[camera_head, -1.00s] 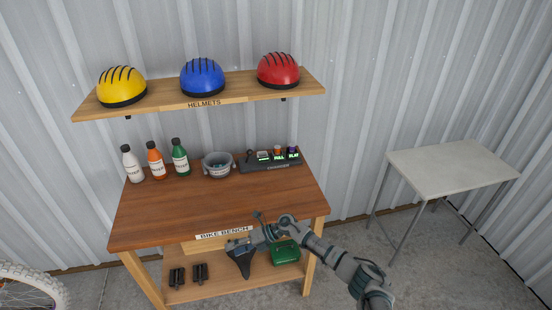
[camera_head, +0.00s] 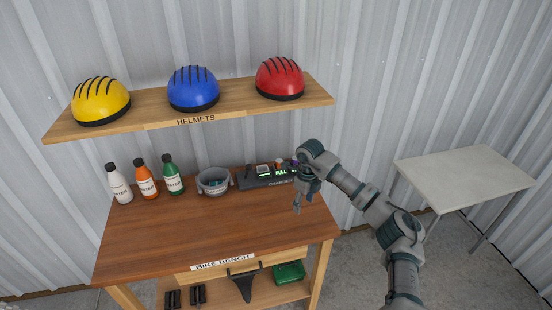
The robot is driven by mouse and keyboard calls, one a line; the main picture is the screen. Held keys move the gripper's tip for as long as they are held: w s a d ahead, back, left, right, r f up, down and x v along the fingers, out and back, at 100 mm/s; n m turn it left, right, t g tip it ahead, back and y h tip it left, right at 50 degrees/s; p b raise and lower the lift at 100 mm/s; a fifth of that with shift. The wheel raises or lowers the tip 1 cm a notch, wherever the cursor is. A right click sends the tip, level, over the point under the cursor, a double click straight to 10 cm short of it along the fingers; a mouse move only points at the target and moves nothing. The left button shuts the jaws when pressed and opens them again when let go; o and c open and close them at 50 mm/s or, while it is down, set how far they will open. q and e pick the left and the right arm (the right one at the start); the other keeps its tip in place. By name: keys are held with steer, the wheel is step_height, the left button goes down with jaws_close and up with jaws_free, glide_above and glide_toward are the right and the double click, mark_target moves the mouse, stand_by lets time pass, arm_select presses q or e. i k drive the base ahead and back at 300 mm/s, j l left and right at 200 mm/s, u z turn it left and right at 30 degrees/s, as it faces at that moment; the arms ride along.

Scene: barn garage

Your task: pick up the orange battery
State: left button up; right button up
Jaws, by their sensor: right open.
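The orange battery (camera_head: 279,163) is small and stands in the dark charger (camera_head: 252,182) at the back right of the bench. A pale battery (camera_head: 263,168) stands to its left, and a purple one (camera_head: 293,163) to its right, partly covered by my gripper. My right gripper (camera_head: 302,203) is open and empty, above the bench's right side, just right of and in front of the charger. Its fingers point down and do not touch the orange battery. The charger's right end is hidden behind the gripper. My left gripper is out of view.
A shelf (camera_head: 150,118) with three helmets hangs above. The bench's front half is clear. A pale table (camera_head: 465,178) stands to the right.

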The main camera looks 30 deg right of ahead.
mark_target(278, 161)
steer(key=i+l, duration=0.25)
steer(key=i, duration=0.25)
steer(key=i+l, duration=0.25)
steer(key=i, duration=0.25)
